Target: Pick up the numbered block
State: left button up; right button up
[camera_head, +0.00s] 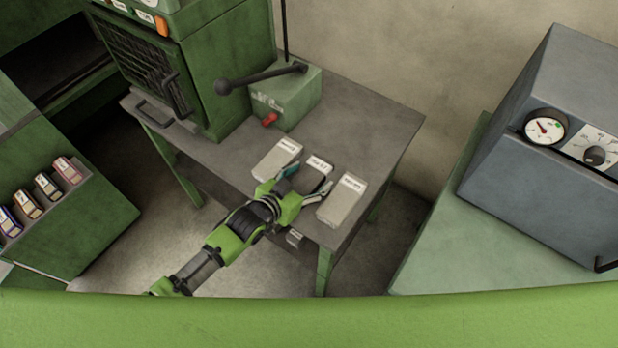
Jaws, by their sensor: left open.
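Three labelled blocks lie in a row on the grey table (377,126). The left block (274,158) and the right block (340,204) are pale and long, with white labels. The middle block (319,165) has a white label that looks like digits, too small to read surely; its lower part is hidden by my gripper. My left gripper (308,184) is open, its fingers on either side of the middle block, between the outer two. I cannot tell whether the fingers touch any block. My right gripper is not in view.
A green box (286,96) with a black lever and red knob stands behind the blocks, beside a green cabinet (228,60). A grey machine with a gauge (545,127) stands at right. Several small labelled items (46,185) sit on a green unit at left.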

pick_arm(q)
jog(key=c, duration=1.5)
jog(key=shift+r, duration=0.1)
jog(key=shift+c, duration=0.2)
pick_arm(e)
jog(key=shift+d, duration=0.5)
pick_arm(q)
jog(key=shift+r, duration=0.1)
jog(key=shift+r, duration=0.6)
jog(key=s+a+r, duration=0.1)
jog(key=r, duration=0.1)
jog(key=s+a+r, duration=0.1)
jog(key=r, duration=0.2)
jog(key=s+a+r, duration=0.1)
jog(key=r, duration=0.1)
jog(key=shift+s+a+r+b, duration=0.25)
jog(key=shift+a+r+b, duration=0.05)
jog(key=w+a+b+v, duration=0.1)
jog(key=v, duration=0.8)
jog(key=shift+s+a+b, duration=0.3)
jog(key=shift+a+b, duration=0.05)
jog(key=shift+a, duration=0.1)
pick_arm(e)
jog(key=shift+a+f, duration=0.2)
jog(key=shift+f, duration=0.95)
